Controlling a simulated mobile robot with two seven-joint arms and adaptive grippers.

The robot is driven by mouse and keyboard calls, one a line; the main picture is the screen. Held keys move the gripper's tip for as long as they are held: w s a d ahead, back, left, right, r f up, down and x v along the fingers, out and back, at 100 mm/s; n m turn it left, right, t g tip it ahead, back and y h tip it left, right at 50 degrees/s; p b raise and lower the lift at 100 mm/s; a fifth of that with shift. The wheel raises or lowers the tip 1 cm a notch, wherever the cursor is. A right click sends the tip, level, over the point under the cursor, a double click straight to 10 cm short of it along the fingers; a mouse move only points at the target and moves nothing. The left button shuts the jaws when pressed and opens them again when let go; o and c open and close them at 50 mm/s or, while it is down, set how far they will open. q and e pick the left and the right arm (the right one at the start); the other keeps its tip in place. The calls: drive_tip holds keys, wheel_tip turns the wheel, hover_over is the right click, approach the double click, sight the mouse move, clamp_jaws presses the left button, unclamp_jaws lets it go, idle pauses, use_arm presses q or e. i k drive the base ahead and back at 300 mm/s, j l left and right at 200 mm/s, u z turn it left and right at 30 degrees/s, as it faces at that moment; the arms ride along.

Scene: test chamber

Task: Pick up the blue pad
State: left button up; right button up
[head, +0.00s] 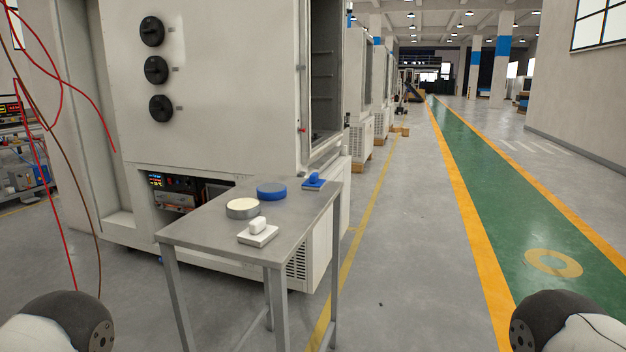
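Two blue things are near the far edge of a small grey metal table (200,232). One is a round, flat blue disc (272,191). The other, to its right near the table's far right corner, is a smaller squarish pad with a blue raised block (313,180) on it. I cannot tell which of them is called the blue pad. Both rest on the tabletop with nothing touching them. Neither of my grippers is in view; only parts of my arms show in the bottom left and bottom right corners.
A round cream-topped disc (242,208) and a white square pad with a raised block (258,232) are also on the table. A large test chamber (230,90) with an open door bay stands close behind. Red cables (62,85) hang at left. The floor at right is clear.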

sight(312, 183)
drive_tip(key=i+l+u, duration=0.15)
drive_tip(key=i+l, duration=0.2)
drive_tip(key=i+l+u, duration=0.1)
drive_tip(key=i+l, duration=0.2)
drive_tip(key=l, duration=0.25)
drive_tip(key=i+l+u, duration=0.15)
drive_tip(key=i+l, duration=0.2)
drive_tip(key=l, duration=0.1)
